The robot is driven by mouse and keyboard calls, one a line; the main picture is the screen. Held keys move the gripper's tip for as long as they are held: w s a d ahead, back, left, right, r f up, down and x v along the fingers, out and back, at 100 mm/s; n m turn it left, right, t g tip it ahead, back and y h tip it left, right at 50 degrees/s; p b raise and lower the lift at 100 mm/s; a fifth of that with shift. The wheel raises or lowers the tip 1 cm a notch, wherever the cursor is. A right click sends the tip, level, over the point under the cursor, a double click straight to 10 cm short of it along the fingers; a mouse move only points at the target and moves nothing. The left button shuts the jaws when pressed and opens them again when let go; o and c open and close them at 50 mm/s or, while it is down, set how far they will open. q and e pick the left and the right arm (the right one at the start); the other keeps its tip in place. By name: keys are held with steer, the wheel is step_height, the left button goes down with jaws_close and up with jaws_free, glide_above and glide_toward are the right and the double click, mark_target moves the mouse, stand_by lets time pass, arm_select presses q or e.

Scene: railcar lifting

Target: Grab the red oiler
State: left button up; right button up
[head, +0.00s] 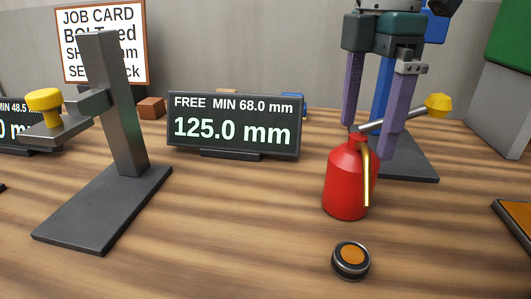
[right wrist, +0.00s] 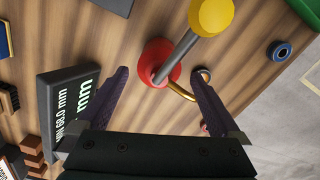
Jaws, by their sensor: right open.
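The red oiler (head: 345,188) stands upright on the wooden table, with a gold curved piece on its side. A grey rod with a yellow tip (head: 437,105) appears to slant up from its top. My right gripper (head: 369,138) is open and points down, its purple fingers around the level of the oiler's neck; contact cannot be told. In the right wrist view the oiler (right wrist: 153,55) lies beyond the two spread fingertips (right wrist: 158,76), roughly between them, with the rod crossing over it. My left gripper is out of view.
A display reading 125.0 mm (head: 233,128) stands left of the oiler. A grey stand (head: 120,120) with a yellow knob is further left. A round orange-topped button (head: 350,260) sits in front. A dark base plate (head: 412,170) lies behind right.

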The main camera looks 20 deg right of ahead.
mark_target(355, 155)
steer(key=f, duration=0.6)
steer(key=shift+a+f, duration=0.15)
steer(key=shift+a, duration=0.1)
steer(key=shift+w, duration=0.1)
jaws_close()
stand_by(0.5)
